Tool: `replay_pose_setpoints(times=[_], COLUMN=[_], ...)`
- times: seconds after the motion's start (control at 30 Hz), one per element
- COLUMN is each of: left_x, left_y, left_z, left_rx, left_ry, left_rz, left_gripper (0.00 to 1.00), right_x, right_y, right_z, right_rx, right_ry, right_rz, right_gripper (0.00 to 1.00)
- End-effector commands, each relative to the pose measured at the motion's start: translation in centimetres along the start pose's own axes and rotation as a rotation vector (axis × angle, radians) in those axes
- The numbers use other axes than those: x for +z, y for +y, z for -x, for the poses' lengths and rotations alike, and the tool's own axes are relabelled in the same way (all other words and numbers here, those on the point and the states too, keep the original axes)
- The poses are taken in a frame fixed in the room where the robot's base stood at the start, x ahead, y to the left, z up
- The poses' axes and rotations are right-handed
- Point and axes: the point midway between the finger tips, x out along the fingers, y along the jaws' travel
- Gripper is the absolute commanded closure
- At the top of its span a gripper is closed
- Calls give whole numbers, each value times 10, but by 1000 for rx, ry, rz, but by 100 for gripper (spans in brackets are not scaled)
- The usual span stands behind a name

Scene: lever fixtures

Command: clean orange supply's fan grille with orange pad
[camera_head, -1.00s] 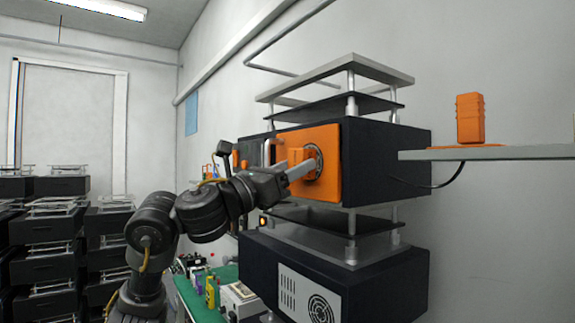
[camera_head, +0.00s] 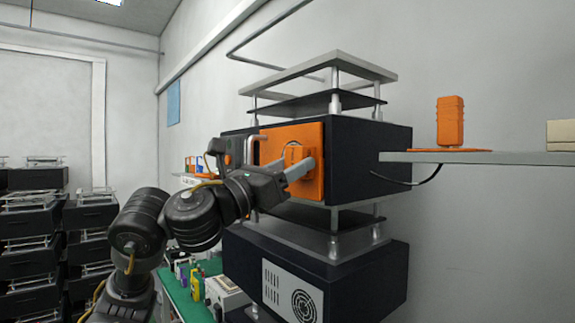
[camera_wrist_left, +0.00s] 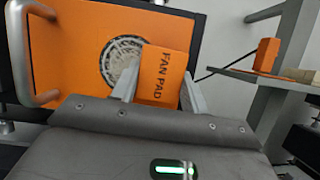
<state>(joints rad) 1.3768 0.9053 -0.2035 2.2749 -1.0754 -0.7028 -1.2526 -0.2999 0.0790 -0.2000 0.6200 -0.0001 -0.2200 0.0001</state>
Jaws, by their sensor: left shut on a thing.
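The orange supply's front panel (camera_head: 312,133) is in the middle of the head view, on a dark unit in a stack. My left gripper (camera_head: 298,168) is shut on the orange pad (camera_head: 297,154), close in front of that panel. In the left wrist view the pad (camera_wrist_left: 163,77), lettered "FAN PAD", sits between the fingers. The round fan grille (camera_wrist_left: 120,60) shows to the left of the pad, which hides its right part. I cannot tell whether the pad touches the grille. My right gripper is not in view.
A shelf (camera_head: 500,157) at the right holds an upright orange block (camera_head: 450,122) and a pale box (camera_head: 561,134). A metal handle (camera_wrist_left: 22,45) stands out at the panel's left. Another unit with a grey front (camera_head: 291,292) is below.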

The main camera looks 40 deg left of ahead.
Motion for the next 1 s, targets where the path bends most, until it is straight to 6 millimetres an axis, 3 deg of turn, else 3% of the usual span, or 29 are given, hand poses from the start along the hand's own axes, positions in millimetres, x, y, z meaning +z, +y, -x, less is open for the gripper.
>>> replay_pose_setpoints(times=[0.17,0.37,1.0], left_x=[-3,-6,-6], left_y=[4,22,54], left_z=[0,1,2], left_rx=[4,4,4], left_ry=[3,3,4], left_rz=[1,3,3], left_gripper=[74,74,74], right_x=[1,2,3], right_y=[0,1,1], right_z=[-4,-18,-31], right_rx=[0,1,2], right_ry=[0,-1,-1], right_rz=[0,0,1], right_gripper=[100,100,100])
